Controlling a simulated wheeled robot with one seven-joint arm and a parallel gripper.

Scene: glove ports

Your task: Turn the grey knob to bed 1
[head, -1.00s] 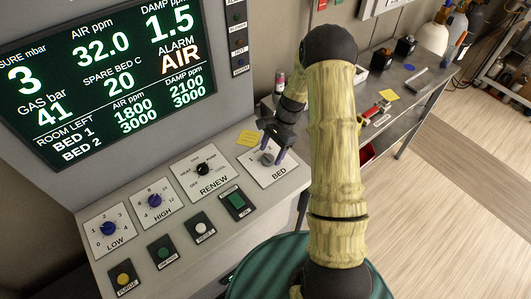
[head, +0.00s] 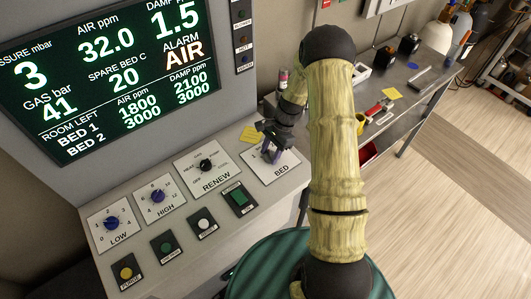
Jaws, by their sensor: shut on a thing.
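The white BED plate (head: 287,166) lies on the sloped console, at the right end of the row of dials. My gripper (head: 272,156) is over this plate, fingers pointing down, shut on the grey knob.
The RENEW dial (head: 206,166) and a green switch (head: 239,198) sit left of the gripper. LOW (head: 111,223) and HIGH (head: 157,197) dials are further left. A metal bench (head: 410,95) stands to the right.

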